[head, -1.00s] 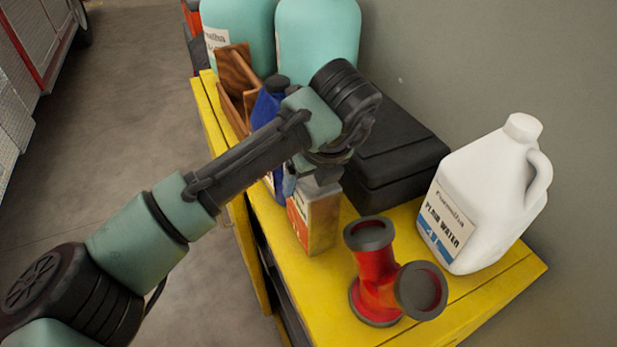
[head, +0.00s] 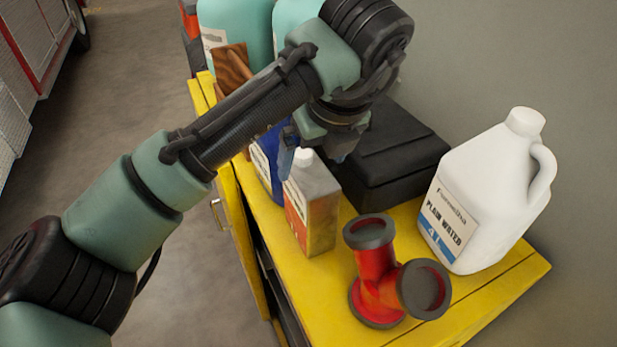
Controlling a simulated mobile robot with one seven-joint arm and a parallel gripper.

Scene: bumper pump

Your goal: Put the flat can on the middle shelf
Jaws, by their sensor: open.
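The flat can (head: 315,205), a grey rectangular can with an orange and white label and a white cap, stands upright on the yellow cabinet top (head: 300,285). My gripper (head: 316,150) is open and points down just above and behind the can's top, one finger on each side. The cap shows between the fingers, and the can is not held. I cannot tell whether a finger touches it. The middle shelf is not clearly visible; only a dark gap shows below the cabinet top's left edge.
A red pipe fitting (head: 378,265) and a white water jug (head: 485,195) stand to the right. A black case (head: 395,160) lies behind the can. A blue bottle (head: 270,165) is close on its left. A yellow door or panel with a handle (head: 217,214) juts out at the left.

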